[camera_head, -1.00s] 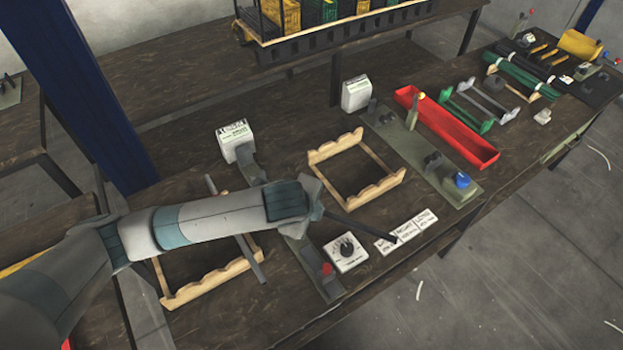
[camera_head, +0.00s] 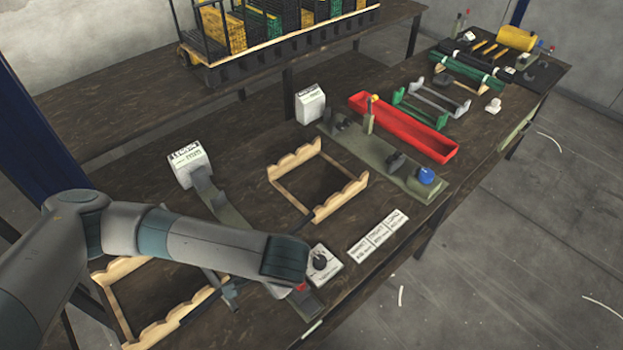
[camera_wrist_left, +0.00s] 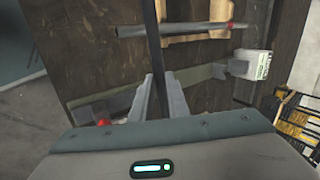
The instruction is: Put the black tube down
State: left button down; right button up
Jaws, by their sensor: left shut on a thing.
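In the left wrist view my left gripper (camera_wrist_left: 160,98) is shut on the black tube (camera_wrist_left: 153,45). The tube points away from the fingers and crosses over a grey tube (camera_wrist_left: 190,30) with a red end. In the head view the black tube (camera_head: 200,305) shows partly as a dark bar over the near left wooden rack (camera_head: 125,268); my forearm and wrist hide the fingers and part of the tube. I cannot tell whether the tube touches the rack. My right gripper is not in view.
A second wooden rack (camera_head: 342,200) stands empty to the right. A white dial box (camera_head: 322,262) and labels (camera_head: 378,236) lie near the front edge. A green-grey press plate (camera_head: 400,175) and a red tray (camera_head: 405,128) are further right.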

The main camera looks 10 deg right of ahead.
pick_arm(q)
jog(key=s+a+n+g+y+b, duration=0.1)
jog(key=s+a+n+g+b, duration=0.1)
jog(key=a+n, duration=0.3)
jog(key=s+a+n+g+y+b, duration=0.1)
jog(key=s+a+n+g+b, duration=0.1)
jog(key=a+n, duration=0.3)
jog(key=a+g, duration=0.1)
jog(key=a, duration=0.1)
jog(key=shift+a+f, duration=0.4)
